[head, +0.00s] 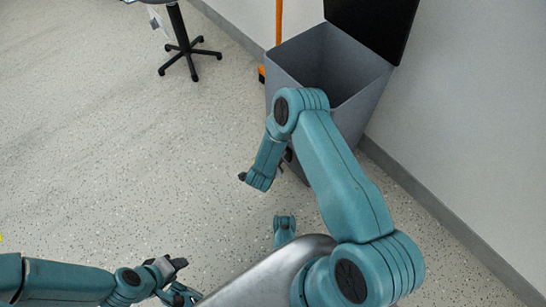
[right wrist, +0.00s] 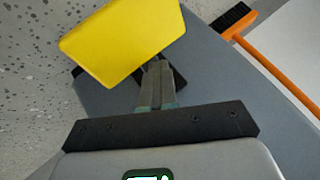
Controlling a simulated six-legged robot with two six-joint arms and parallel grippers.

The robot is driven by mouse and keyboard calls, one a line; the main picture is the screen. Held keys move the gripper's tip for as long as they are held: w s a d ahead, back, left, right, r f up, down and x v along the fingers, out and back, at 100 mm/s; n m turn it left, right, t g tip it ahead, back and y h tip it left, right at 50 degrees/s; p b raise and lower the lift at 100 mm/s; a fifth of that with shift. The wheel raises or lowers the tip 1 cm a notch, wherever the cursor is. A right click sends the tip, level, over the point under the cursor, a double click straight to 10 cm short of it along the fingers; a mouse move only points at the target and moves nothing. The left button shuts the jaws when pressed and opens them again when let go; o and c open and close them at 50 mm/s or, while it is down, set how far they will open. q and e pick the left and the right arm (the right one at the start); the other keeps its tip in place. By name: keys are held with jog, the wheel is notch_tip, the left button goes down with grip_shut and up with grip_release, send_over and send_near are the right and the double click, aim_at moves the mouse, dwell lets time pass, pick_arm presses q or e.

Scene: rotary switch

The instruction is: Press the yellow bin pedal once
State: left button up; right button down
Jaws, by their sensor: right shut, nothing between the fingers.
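The yellow pedal (right wrist: 122,42) shows in the right wrist view at the upper left, as a flat tilted plate. The grey bin (head: 347,72) stands against the wall in the head view with its black lid (head: 372,22) raised; its body also fills much of the right wrist view (right wrist: 225,85). My right gripper (right wrist: 160,68) is shut and empty, its tips at the pedal's lower right edge; I cannot tell whether they touch it. In the head view my right arm hides the pedal. My left gripper (head: 172,268) is low at the left, far from the bin; its opening is unclear.
An orange-handled broom (head: 279,22) stands behind the bin at its left; it also shows in the right wrist view (right wrist: 272,62). A stool with a black wheeled base (head: 189,50) is at the upper left. The wall is close on the right. The speckled floor at left is clear.

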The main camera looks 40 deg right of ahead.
jog(key=shift+s+a+f, duration=0.2)
jog(key=shift+a, duration=0.2)
jog(key=shift+r+p, duration=1.4)
jog(key=shift+r, duration=0.05)
jog(key=shift+r+p, duration=0.35)
jog(key=shift+r, duration=0.2)
jog(key=shift+d, duration=0.1)
jog(key=shift+w, duration=0.1)
notch_tip(320, 180, up, 5)
jog(key=p, duration=0.4)
jog(key=shift+d+r, duration=0.1)
jog(key=shift+d, duration=0.05)
